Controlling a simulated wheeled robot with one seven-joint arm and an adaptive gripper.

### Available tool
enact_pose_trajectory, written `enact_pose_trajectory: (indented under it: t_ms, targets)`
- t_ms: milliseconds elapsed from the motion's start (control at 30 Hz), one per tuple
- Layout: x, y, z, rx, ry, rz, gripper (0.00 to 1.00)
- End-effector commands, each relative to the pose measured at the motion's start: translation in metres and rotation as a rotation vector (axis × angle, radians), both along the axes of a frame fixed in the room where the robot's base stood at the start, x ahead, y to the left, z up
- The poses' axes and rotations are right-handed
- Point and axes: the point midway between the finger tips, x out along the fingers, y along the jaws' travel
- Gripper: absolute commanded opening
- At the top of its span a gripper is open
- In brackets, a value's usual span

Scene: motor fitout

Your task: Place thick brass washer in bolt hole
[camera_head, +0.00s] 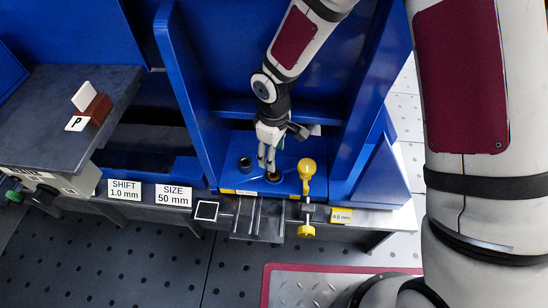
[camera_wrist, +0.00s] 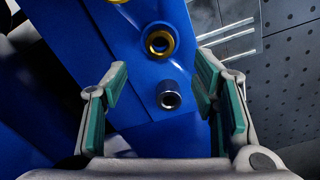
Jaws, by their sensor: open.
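A thick brass washer (camera_wrist: 159,41) sits flat on the blue plate (camera_wrist: 134,72), around a dark opening. I cannot tell how deep it sits. In the head view the washer (camera_head: 274,180) shows just beside my fingertips, partly hidden. A steel sleeve (camera_wrist: 170,95) with a dark bore stands next to it, and also shows in the head view (camera_head: 245,163). My gripper (camera_wrist: 161,78) is open and empty above the plate, its green-padded fingers apart. In the head view my gripper (camera_head: 267,160) points down at the plate, between tall blue side walls.
A yellow knobbed clamp (camera_head: 307,172) stands close to the right of the washer. Metal rods (camera_head: 247,216) lie at the front edge. Blue walls (camera_head: 185,95) rise on both sides. A grey bench (camera_head: 55,105) with a small brown block (camera_head: 97,110) is at left.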

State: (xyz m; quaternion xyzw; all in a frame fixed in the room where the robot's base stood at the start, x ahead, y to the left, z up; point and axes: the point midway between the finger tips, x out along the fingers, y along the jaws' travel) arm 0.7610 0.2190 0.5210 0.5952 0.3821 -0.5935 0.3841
Motion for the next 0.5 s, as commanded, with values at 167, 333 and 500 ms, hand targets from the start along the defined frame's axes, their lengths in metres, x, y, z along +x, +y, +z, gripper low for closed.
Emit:
enact_pose_trajectory:
  t_ms: [167, 333, 500]
  targets:
    - [0.0, 0.0, 0.028, 0.0, -0.001, -0.001, 0.54]
    - [0.0, 0.0, 0.036, -0.001, 0.0, 0.0, 0.54]
    - [0.0, 0.0, 0.037, 0.0, 0.001, 0.0, 0.54]
